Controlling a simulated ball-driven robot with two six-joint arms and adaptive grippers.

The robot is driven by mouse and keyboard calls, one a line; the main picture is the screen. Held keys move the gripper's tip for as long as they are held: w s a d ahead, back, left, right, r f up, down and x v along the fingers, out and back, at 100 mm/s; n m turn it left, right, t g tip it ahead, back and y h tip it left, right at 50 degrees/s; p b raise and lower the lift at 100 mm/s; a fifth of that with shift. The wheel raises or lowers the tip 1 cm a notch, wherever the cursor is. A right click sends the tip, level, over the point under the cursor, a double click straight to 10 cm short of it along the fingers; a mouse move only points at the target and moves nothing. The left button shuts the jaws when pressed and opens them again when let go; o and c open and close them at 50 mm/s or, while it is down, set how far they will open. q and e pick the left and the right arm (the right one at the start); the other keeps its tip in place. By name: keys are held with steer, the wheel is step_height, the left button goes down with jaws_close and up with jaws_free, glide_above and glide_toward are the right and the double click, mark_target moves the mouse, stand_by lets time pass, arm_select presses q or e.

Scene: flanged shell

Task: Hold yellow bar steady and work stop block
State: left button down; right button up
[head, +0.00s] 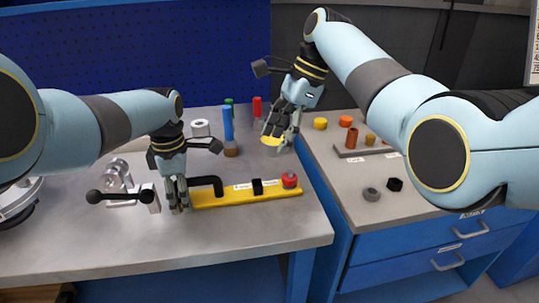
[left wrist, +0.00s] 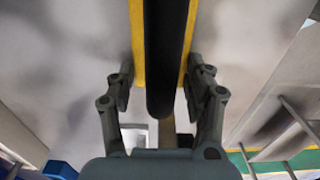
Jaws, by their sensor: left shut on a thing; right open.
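The yellow bar (head: 235,196) lies on the grey bench. A black bent handle (head: 208,181), a small black block (head: 257,187) between white labels, and a red knob (head: 289,180) sit on it. The black block may be the stop block.
A blue upright cylinder (head: 227,124), a red one (head: 257,106) and a white ring (head: 200,128) stand behind the bar. A black ball-ended lever (head: 120,196) is left of my left gripper. The bench in front of the bar is clear.

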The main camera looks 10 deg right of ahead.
mark_target(258, 182)
steer(key=a+f+n, duration=0.1)
steer(key=f+n, duration=0.2)
steer(key=n, duration=0.8)
steer(key=a+f+n, duration=0.2)
steer(key=f+n, duration=0.2)
steer(key=n, duration=0.8)
steer(key=a+f+n, duration=0.1)
steer(key=f+n, duration=0.3)
steer(key=n, duration=0.7)
steer(key=shift+s+a+n, duration=0.1)
steer(key=shift+a+n, duration=0.2)
steer(key=shift+n, duration=0.1)
jaws_close()
